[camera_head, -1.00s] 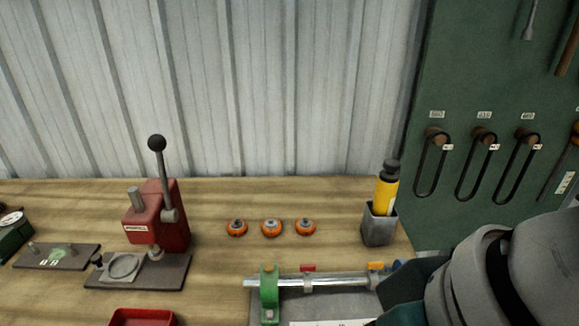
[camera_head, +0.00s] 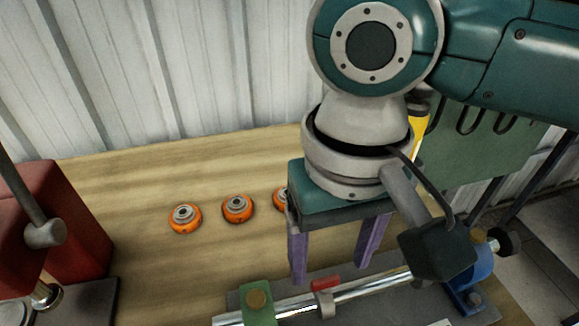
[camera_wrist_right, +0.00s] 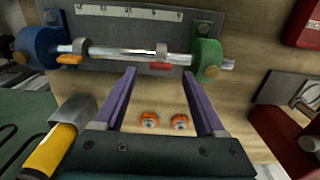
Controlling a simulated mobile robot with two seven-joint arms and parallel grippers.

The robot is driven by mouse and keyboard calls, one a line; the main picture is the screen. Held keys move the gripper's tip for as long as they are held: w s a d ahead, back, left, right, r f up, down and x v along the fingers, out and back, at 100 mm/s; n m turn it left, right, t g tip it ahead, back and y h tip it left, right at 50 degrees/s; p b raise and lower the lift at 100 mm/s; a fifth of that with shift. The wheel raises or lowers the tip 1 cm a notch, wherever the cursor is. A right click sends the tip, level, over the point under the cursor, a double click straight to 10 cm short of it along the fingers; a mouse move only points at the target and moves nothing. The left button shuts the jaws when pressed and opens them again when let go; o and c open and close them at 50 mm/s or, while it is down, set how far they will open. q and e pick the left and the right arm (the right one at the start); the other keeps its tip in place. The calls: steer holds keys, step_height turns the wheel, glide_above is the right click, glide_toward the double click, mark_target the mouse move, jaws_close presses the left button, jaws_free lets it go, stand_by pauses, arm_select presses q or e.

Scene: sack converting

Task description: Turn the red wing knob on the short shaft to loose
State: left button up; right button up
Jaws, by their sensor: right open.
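The red wing knob (camera_head: 325,283) sits on a collar on the silver shaft (camera_head: 373,287), between a green support (camera_head: 258,305) and a blue support (camera_head: 482,275). It also shows in the right wrist view (camera_wrist_right: 157,67). My right gripper (camera_head: 333,263) is open, its purple fingers pointing down behind and above the shaft. In the wrist view the fingertips (camera_wrist_right: 159,74) are apart, with the knob framed between their ends. I see no clear contact. An orange knob (camera_wrist_right: 69,59) sits near the blue support in the wrist view. My left gripper is not in view.
Several orange rollers (camera_head: 238,208) lie on the wooden bench behind the shaft. A red press (camera_head: 60,225) with a lever stands at the left. A yellow-handled tool (camera_wrist_right: 52,148) stands in a grey holder beside my right gripper. Bare bench (camera_head: 140,180) lies between press and wall.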

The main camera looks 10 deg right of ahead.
mark_target(326, 279)
steer(key=shift+f, duration=1.8)
steer(key=shift+w, duration=0.1)
steer(key=shift+c, duration=0.2)
jaws_close()
